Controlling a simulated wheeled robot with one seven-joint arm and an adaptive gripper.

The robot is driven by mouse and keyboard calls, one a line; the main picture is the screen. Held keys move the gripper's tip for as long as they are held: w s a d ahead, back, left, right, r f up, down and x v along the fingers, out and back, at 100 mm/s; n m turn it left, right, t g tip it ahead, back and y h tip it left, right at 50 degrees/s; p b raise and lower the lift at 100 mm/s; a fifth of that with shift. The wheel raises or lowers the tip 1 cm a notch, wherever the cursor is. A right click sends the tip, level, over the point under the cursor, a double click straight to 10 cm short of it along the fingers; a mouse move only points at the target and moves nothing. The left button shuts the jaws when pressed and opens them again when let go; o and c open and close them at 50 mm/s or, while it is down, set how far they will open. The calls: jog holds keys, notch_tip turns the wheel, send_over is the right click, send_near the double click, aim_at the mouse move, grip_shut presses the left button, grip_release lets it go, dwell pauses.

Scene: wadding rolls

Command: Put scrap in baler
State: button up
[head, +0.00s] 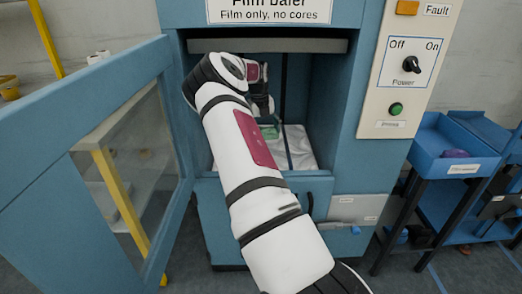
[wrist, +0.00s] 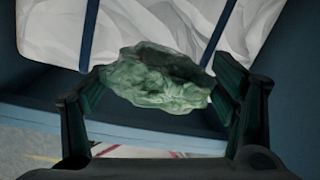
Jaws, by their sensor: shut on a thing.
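The film baler (head: 180,130) is a blue machine with a sign reading "Film baler / Film only, no cores". Its chamber is open in the head view, and white film (head: 300,150) lies inside. My arm reaches into the chamber and hides part of it. My gripper (wrist: 158,88) is shut on a crumpled green piece of scrap film (wrist: 155,80), held between its two fingers. The scrap also shows in the head view (head: 269,132), partly hidden by my arm. In the wrist view the white film (wrist: 120,30) with dark blue straps lies beyond the scrap.
The baler's windowed door (head: 130,150) stands open at the left. A control panel (head: 408,75) with a power knob and green button is at the right.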

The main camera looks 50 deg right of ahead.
notch_tip(320, 180, down, 10)
jog(key=shift+r+b, duration=0.1)
jog(key=shift+b, duration=1.05)
jog(key=o, duration=1.1)
jog(key=shift+c, duration=0.2)
notch_tip(320, 180, up, 7)
jog(key=a+p, duration=0.1)
jog(key=p, duration=0.1)
jog(key=shift+r, duration=0.2)
jog(key=shift+a, duration=0.1)
